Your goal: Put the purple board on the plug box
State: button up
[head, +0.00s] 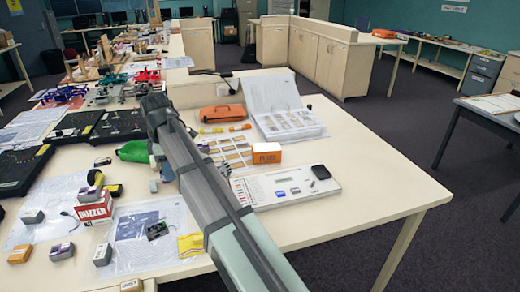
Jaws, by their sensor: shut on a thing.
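My gripper (166,172) shows only in part as grey pieces behind my own arm, low over the middle of the table. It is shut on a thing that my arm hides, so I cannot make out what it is. I see no purple board that I can pick out for sure. No box is clearly readable as the plug box. A small orange box (267,153) with white lettering stands right of my arm, and a red and white box marked BUZZER (95,209) stands left of it.
A white instrument panel (285,187), an open binder (283,108) and an orange pouch (221,114) lie right of my arm. Small grey blocks (62,251), black cases (20,168) and a green object (132,151) lie left. The table's right front (375,200) is clear.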

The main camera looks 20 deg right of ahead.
aim_at(266, 147)
jog(key=w+d+r, duration=0.2)
jog(key=w+d, duration=0.3)
jog(key=d, duration=0.7)
jog(key=w+d+r+n, duration=0.15)
jog(key=w+d, duration=0.25)
jog(key=d, duration=0.8)
jog(key=w+d+r+m, duration=0.1)
jog(key=w+d+r, duration=0.3)
jog(key=d, duration=0.7)
jog(key=shift+n, duration=0.25)
jog(key=shift+w+d+f, duration=0.1)
jog(key=shift+w+f, duration=0.1)
jog(key=shift+f, duration=1.7)
jog(key=shift+w+f, duration=0.15)
jog(key=shift+f, duration=1.7)
jog(key=shift+w+d+f, duration=0.1)
jog(key=shift+w+f, duration=0.1)
jog(key=shift+f, duration=1.7)
jog(key=shift+a+f, duration=0.1)
jog(key=o, duration=1)
jog(key=shift+o, duration=0.2)
notch_tip(266, 147, up, 12)
